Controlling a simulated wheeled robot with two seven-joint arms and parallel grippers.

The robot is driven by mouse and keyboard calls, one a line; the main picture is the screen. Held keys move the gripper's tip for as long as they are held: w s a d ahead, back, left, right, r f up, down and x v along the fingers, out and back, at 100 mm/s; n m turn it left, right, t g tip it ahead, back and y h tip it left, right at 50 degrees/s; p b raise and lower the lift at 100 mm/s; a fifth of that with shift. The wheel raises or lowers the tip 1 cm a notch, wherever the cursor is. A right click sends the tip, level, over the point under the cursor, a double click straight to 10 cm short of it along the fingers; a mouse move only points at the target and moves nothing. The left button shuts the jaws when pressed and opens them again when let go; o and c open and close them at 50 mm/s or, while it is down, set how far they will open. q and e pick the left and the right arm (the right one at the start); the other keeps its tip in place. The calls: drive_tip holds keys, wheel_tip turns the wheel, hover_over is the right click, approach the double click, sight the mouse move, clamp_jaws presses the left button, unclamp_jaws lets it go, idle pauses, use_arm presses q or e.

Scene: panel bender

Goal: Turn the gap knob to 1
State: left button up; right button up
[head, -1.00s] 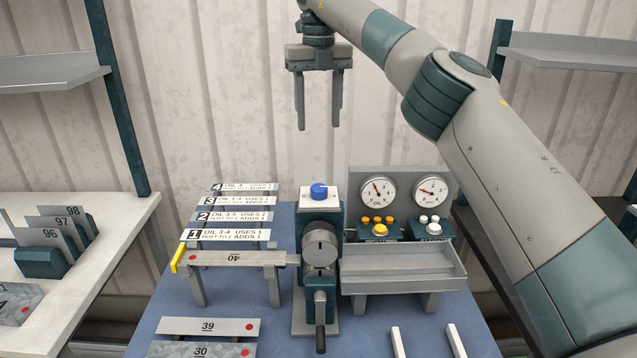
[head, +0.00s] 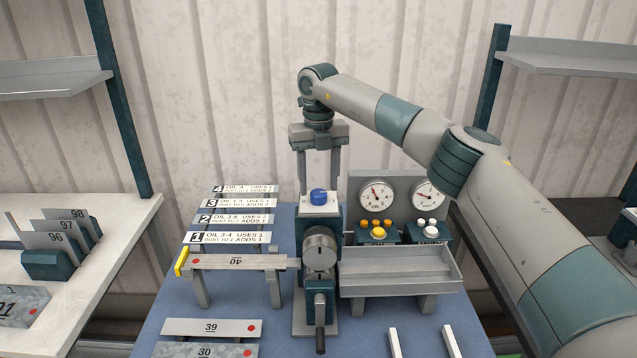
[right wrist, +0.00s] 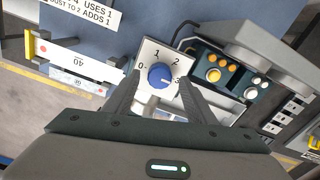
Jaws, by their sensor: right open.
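The gap knob (head: 319,196) is a blue round knob on a white plate on top of the bender's post. In the right wrist view the knob (right wrist: 160,76) is ringed by the numbers 0, 1, 2 and 3. A pale mark on it seems to face the 3 side, but it is too small to be certain. My right gripper (head: 320,186) is open and points down over the knob. In the right wrist view its fingers (right wrist: 160,84) lie on either side of the knob, apart from it. My left gripper is not in view.
A strip marked 40 (head: 235,261) rests on supports left of the post. An empty grey tray (head: 400,283), two gauges (head: 377,195) and yellow and white buttons stand to the right. Numbered label strips (head: 230,238) stand at the left. The blue table's front holds more strips.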

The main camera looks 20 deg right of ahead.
drive_tip(key=shift+f, duration=1.1)
drive_tip(key=shift+c, duration=0.3)
drive_tip(key=c, duration=1)
